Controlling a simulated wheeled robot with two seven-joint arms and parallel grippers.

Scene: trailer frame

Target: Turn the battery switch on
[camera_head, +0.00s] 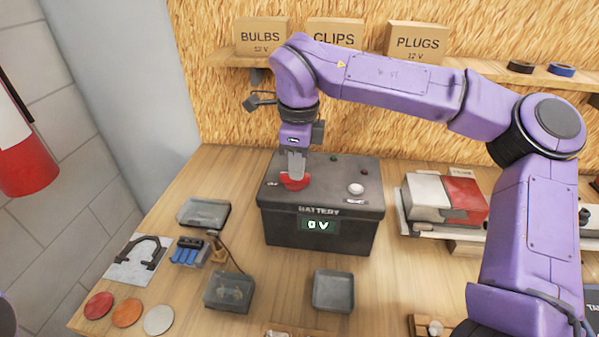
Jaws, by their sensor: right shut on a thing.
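The dark grey battery box (280,222) stands on the wooden workbench, with "BATTERY" on its front and a small lit display (318,225) that seems to read "0 V". A red switch knob (293,182) sits on the left of its top face. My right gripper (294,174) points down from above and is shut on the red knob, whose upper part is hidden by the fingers. A pale round knob (355,188) and small red and green spots are also on the top. My left gripper is not in view.
Several trays and small parts lie left and in front of the box, including an empty grey tray (333,290) and coloured discs (127,312). A red and white block (447,198) is at right. A shelf with labelled boxes (262,36) runs behind.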

